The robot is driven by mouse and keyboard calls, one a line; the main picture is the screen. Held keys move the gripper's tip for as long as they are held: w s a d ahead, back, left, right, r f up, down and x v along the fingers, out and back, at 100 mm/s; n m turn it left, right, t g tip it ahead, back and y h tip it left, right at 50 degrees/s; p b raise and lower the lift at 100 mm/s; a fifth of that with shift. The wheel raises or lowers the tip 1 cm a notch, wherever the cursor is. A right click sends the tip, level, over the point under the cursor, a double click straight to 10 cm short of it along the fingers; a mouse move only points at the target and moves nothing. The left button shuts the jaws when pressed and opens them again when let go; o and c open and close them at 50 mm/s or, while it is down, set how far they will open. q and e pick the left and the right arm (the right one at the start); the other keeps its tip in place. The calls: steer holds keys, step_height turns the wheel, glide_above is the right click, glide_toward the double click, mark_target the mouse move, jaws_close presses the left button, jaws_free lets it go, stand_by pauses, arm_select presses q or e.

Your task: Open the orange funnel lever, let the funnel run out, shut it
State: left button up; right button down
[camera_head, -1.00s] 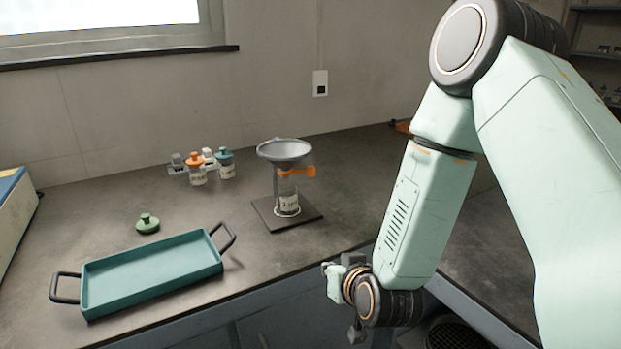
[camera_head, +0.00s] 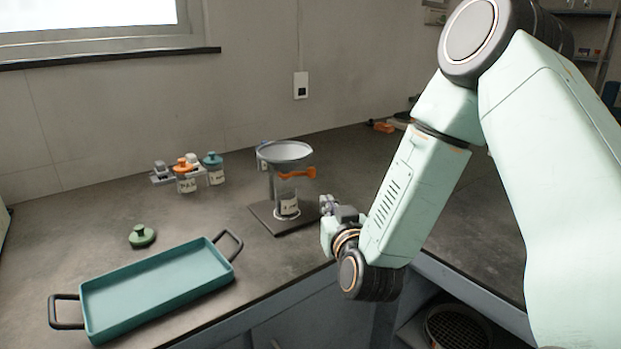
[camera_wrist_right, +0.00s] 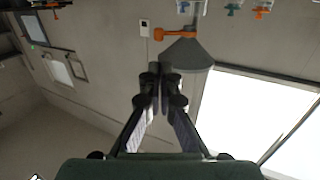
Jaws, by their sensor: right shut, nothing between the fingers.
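The grey funnel (camera_head: 286,151) sits on a stand with a dark square base (camera_head: 268,218) on the bench. Its orange lever (camera_head: 297,173) sticks out to the right below the cone. A labelled jar (camera_head: 288,206) stands under the funnel. My right gripper (camera_head: 326,204) is to the right of the stand in the head view, apart from the lever, and shut with nothing in it. In the right wrist view, turned upside down, the shut fingers (camera_wrist_right: 160,78) point towards the funnel (camera_wrist_right: 188,54) and lever (camera_wrist_right: 176,33), which lie beyond them. My left gripper is out of view.
A teal tray (camera_head: 84,298) with dark handles lies at the bench's front left, with a green lid (camera_head: 142,236) behind it. Jars with an orange lid (camera_head: 186,180) and a teal lid (camera_head: 215,172) stand further back. Bare bench lies between the tray and the stand.

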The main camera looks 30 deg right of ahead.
steer(key=b, duration=0.3)
glide_toward(312, 173)
steer(key=x, duration=0.5)
steer(key=shift+w+d+f, duration=0.1)
steer(key=shift+w+d, duration=0.1)
steer(key=shift+w, duration=0.05)
steer(key=shift+w+d, duration=0.1)
steer(key=shift+w, duration=0.55)
